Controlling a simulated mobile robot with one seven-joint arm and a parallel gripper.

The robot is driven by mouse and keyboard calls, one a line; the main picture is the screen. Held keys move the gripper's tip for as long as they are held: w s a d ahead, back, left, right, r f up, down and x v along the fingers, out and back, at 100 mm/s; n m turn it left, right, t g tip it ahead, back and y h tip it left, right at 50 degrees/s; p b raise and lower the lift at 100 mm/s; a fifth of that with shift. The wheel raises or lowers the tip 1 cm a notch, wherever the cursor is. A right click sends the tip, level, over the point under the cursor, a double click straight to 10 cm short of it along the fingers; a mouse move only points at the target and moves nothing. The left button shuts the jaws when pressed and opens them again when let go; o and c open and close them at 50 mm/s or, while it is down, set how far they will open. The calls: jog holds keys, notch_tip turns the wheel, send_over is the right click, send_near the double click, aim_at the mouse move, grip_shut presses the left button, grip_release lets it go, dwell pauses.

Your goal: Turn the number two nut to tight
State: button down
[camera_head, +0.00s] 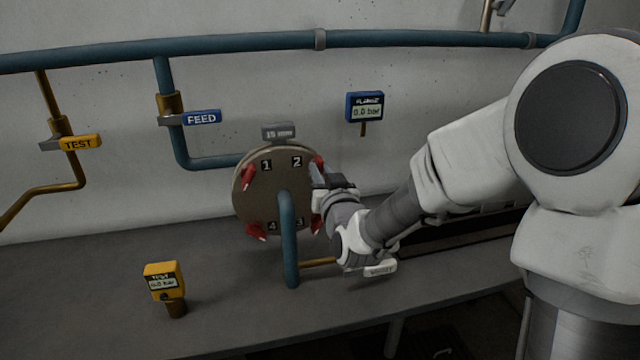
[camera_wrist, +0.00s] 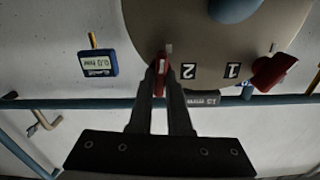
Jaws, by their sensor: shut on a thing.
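The round grey-brown flange (camera_head: 280,215) stands upright on the bench, with number plates 1 to 4 and a red nut by each. The number two nut (camera_head: 319,163) is at its upper right, partly hidden by my gripper (camera_head: 318,176). In the wrist view, which is upside down, the red number two nut (camera_wrist: 161,77) sits between my two fingertips (camera_wrist: 163,72), beside the number 2 plate. My gripper is shut on it. It has a pale mark on its face. The number one nut (camera_wrist: 273,72) stands clear of my fingers.
The blue flange gauge (camera_head: 364,106) reads 0.0 bar on the wall. A blue pipe (camera_head: 289,240) rises in front of the flange. The blue FEED handle (camera_head: 201,118) and yellow TEST handle (camera_head: 80,143) are at left. A yellow gauge (camera_head: 163,281) stands on the bench.

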jog(key=shift+m+b, duration=1.5)
jog(key=shift+m, duration=0.7)
jog(key=c, duration=0.9)
grip_release()
jog(key=shift+o, duration=0.2)
